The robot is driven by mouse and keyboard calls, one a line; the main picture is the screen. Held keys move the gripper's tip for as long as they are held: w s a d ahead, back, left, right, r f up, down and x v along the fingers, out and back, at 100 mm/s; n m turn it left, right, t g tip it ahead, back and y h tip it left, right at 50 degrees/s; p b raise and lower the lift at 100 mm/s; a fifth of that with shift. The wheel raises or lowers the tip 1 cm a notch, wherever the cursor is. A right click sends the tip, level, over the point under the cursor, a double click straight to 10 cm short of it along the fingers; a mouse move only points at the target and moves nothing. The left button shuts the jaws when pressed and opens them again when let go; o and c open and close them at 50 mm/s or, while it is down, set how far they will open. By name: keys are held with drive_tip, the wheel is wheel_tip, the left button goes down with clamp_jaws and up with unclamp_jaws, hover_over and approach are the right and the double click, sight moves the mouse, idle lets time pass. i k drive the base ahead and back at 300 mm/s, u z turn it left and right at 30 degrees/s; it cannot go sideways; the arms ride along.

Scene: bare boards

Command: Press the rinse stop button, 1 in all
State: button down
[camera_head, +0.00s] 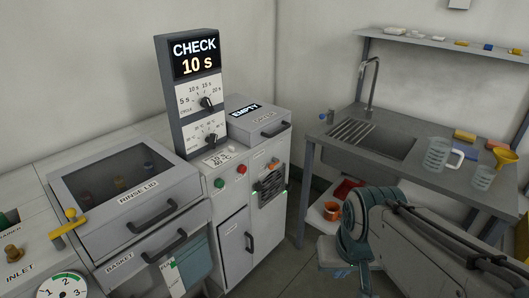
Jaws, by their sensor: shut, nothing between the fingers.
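Two round buttons sit on the front of the white control cabinet (233,200): a green one (219,183) on the left and a red one (241,169) on the right. Their small labels are too small to read, so I cannot tell which is the rinse stop button. Both faces are uncovered. The display (194,57) above reads "CHECK 10 s". My arm shows at the lower right, well apart from the buttons. I cannot make out its gripper fingers in this view.
The rinse lid (139,196) is closed, left of the cabinet. A dark vent (271,186) and handles project from the front. A sink bench (400,170) with jugs stands right. Floor shows between cabinet and bench.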

sight(242, 169)
drive_tip(key=u, duration=0.3)
drive_tip(key=i, duration=0.85)
drive_tip(key=u, duration=0.65)
